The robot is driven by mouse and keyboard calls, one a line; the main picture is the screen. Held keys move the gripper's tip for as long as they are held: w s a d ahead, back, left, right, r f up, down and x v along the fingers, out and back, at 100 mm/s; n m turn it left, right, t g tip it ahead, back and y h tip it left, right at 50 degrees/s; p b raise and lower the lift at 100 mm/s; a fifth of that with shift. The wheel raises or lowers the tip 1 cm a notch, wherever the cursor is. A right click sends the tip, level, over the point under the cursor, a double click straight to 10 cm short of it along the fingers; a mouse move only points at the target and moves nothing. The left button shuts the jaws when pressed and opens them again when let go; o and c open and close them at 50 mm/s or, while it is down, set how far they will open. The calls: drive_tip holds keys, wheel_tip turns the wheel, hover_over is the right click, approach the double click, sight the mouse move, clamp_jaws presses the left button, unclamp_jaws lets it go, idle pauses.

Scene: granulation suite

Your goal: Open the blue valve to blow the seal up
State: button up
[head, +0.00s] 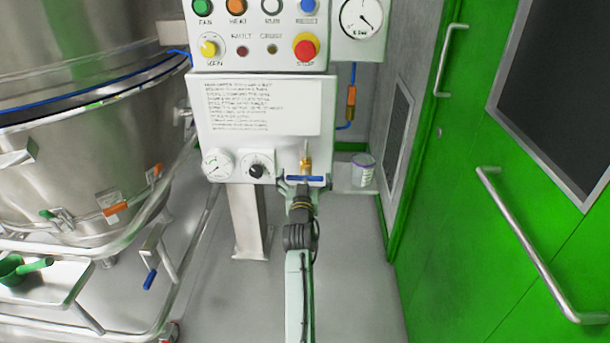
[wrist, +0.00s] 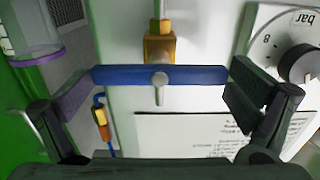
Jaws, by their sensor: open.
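The blue valve is a blue bar handle (head: 314,179) on a brass body (head: 305,160) at the lower edge of the white control panel. My gripper (wrist: 160,90) is open, with one finger near each end of the handle. Whether either finger touches it, I cannot tell. In the head view my gripper (head: 299,184) is at the handle and partly hidden by my wrist.
A pressure gauge (head: 218,165) and black regulator knob (head: 257,170) sit left of the valve. A small tub (head: 363,170) stands on a shelf to the right. The steel vessel (head: 75,180) is at left, the green door (head: 500,200) at right.

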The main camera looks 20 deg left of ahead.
drive_tip(key=shift+w, duration=0.1)
drive_tip(key=shift+c, duration=0.6)
drive_tip(key=c, duration=0.8)
drive_tip(key=shift+o, duration=0.2)
drive_tip(key=shift+n, duration=0.3)
drive_tip(key=n, duration=0.3)
drive_tip(key=shift+n, duration=0.4)
drive_tip(key=n, duration=0.2)
drive_tip(key=n+p, duration=0.1)
drive_tip(key=n, duration=0.1)
drive_tip(key=shift+a+n+p, duration=0.2)
drive_tip(key=shift+n+p, duration=0.1)
drive_tip(key=n+p, duration=0.1)
drive_tip(key=n, duration=0.3)
drive_tip(key=shift+a+f+p, duration=0.1)
drive_tip(key=shift+p, duration=0.25)
drive_tip(key=shift+f+n+p, duration=0.15)
drive_tip(key=shift+n+p, duration=0.4)
drive_tip(key=shift+n, duration=0.7)
drive_tip(key=shift+f+n+p, duration=0.1)
drive_tip(key=shift+n+p, duration=0.4)
drive_tip(key=shift+n, duration=0.75)
